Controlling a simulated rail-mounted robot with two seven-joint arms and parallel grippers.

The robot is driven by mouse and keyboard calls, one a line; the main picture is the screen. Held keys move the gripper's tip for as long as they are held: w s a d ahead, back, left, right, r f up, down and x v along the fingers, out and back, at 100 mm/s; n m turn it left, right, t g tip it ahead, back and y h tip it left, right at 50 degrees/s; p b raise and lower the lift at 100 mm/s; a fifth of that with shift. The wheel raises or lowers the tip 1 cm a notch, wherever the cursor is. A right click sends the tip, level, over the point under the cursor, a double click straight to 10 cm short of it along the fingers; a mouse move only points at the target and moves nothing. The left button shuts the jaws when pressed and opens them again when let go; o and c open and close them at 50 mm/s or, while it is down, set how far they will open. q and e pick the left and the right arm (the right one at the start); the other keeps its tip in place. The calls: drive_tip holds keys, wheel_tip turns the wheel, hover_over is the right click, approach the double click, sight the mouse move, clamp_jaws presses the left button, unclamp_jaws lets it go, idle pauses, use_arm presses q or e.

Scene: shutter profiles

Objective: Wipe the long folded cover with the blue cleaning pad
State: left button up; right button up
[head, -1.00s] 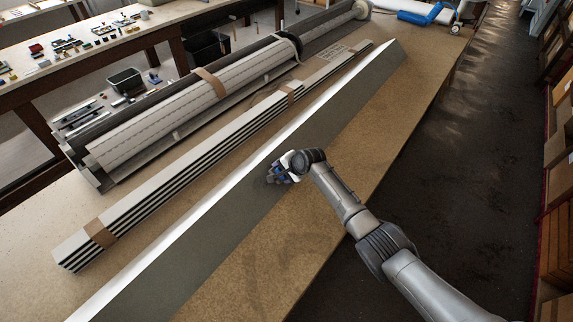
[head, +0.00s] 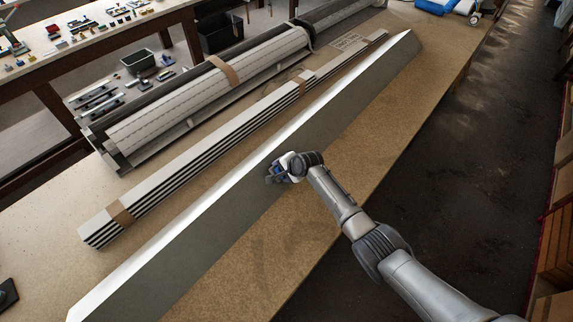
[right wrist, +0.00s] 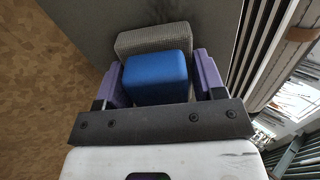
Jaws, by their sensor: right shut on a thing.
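The long folded cover (head: 218,235) lies diagonally on the worktable, a grey-green face with a bright folded edge along its upper-left side. My right gripper (head: 272,177) is over the middle of the cover. In the right wrist view the right gripper (right wrist: 160,85) is shut on the blue cleaning pad (right wrist: 156,78), its purple fingers on either side of the blue block. The pad's grey textured part lies beyond the block, against or very near the cover's grey face (right wrist: 95,22); contact cannot be told. My left gripper is not in view.
A strapped bundle of striped profiles (head: 180,172) lies parallel to the cover on its upper-left side. A roller shutter assembly (head: 200,95) lies behind it. Bare table (head: 290,225) runs along the cover's right side to the table edge.

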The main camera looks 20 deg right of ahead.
sight(265, 184)
drive_tip(key=shift+s+a+p, duration=0.25)
drive_tip(key=shift+a+p, duration=0.15)
drive_tip(key=shift+a, duration=0.05)
drive_tip(key=shift+s+a+p, duration=0.3)
drive_tip(key=shift+a+p, duration=0.35)
drive_tip(key=shift+p, duration=0.05)
drive_tip(key=shift+s+a+p, duration=0.35)
drive_tip(key=shift+a+p, duration=0.25)
drive_tip(key=shift+a, duration=0.2)
drive_tip(key=shift+s+a+r+p, duration=0.1)
drive_tip(key=shift+s+a+p, duration=0.15)
drive_tip(key=shift+a+p, duration=0.25)
drive_tip(key=shift+s+a+p, duration=0.2)
drive_tip(key=shift+a+p, duration=0.3)
drive_tip(key=shift+s+a+p, duration=0.25)
drive_tip(key=shift+a+p, duration=0.1)
drive_tip(key=shift+a, duration=0.25)
drive_tip(key=shift+d, duration=0.1)
